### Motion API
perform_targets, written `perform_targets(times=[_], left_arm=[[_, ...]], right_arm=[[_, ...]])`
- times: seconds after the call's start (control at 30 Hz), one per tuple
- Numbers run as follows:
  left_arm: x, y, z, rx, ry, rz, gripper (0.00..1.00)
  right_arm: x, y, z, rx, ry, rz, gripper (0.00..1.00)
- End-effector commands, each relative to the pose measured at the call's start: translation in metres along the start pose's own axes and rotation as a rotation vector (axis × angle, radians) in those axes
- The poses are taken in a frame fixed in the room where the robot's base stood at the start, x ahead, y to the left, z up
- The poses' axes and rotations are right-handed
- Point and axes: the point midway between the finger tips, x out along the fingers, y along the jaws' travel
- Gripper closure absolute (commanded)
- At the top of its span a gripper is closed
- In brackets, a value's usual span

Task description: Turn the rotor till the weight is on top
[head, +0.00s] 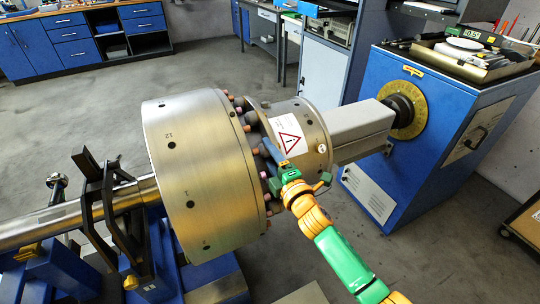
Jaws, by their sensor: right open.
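The rotor (195,175) is a large brushed-metal drum lying on its side, with dark holes and small numbers on its rim. A ring of orange-tipped bolts runs around its right-hand flange. I cannot tell which piece is the weight. My right gripper (268,167) is at the near side of the flange, close to the bolts. Its blue fingers are apart, and I see nothing held between them. Whether it touches a bolt cannot be told. The gripper and its arm hide part of the flange. My left gripper is out of view.
A shaft (60,222) runs left from the rotor through a dark bracket (108,205) on a blue stand. A grey coupling (360,128) joins the right side to a blue drive cabinet (430,140) with a yellow dial (409,108). The floor behind is clear.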

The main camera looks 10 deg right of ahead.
Motion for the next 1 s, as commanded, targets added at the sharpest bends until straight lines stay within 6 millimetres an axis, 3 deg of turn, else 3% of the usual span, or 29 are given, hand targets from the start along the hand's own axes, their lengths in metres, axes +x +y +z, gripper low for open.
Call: perform_targets(times=[0.07,0.27,0.3,1.0], left_arm=[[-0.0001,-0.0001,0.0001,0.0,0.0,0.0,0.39],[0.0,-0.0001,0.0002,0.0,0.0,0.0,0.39],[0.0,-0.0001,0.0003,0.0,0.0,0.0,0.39],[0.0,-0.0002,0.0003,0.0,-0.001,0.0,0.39]], right_arm=[[-0.0002,-0.0002,0.0002,0.0,0.0,0.0,0.44],[-0.0004,-0.0003,0.0003,0.0,-0.001,-0.001,0.98],[-0.0004,-0.0003,0.0004,0.0,-0.001,-0.001,1.0],[-0.0005,-0.0005,0.0007,0.0,-0.002,-0.001,1.0]])
